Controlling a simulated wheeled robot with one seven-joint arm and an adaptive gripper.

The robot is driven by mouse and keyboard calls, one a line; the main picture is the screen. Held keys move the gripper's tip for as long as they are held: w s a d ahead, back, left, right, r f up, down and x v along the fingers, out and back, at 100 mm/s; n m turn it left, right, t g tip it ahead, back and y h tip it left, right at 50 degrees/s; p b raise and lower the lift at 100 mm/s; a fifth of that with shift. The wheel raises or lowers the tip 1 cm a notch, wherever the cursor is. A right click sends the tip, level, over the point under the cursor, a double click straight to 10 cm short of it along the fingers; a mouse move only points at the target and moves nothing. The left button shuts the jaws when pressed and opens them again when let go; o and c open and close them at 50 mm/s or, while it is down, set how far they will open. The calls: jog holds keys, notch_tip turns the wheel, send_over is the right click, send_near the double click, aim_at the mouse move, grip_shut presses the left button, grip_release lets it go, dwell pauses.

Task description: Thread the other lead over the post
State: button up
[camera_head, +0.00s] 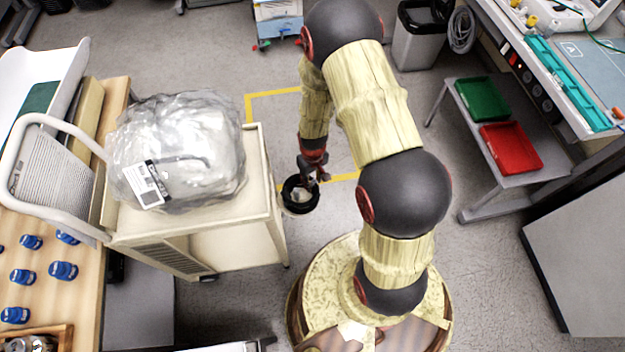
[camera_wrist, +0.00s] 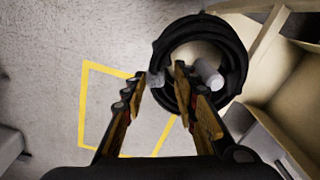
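A black coiled lead (camera_wrist: 238,45) forms a thick ring at the cart's side. A short pale grey post (camera_wrist: 207,72) shows inside the ring in the wrist view. In the head view the coil (camera_head: 300,208) hangs beside the cart's right side, under my gripper (camera_head: 313,172). In the wrist view my gripper (camera_wrist: 159,73) straddles the coil's left side. One finger is inside the ring and one outside, partly apart. I cannot tell whether they press on the lead. A small grey piece shows between the fingertips. I cannot tell whether the coil is one lead or two.
The cream cart (camera_head: 225,220) carries a clear plastic-wrapped bundle (camera_head: 180,150). A wooden table (camera_head: 50,265) with several blue items is at left. A bench shelf with a green tray (camera_head: 482,100) and red tray (camera_head: 511,147) is at right. The floor inside the yellow tape is clear.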

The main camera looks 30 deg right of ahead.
jog(key=shift+o, duration=1.3)
notch_tip(320, 180, up, 12)
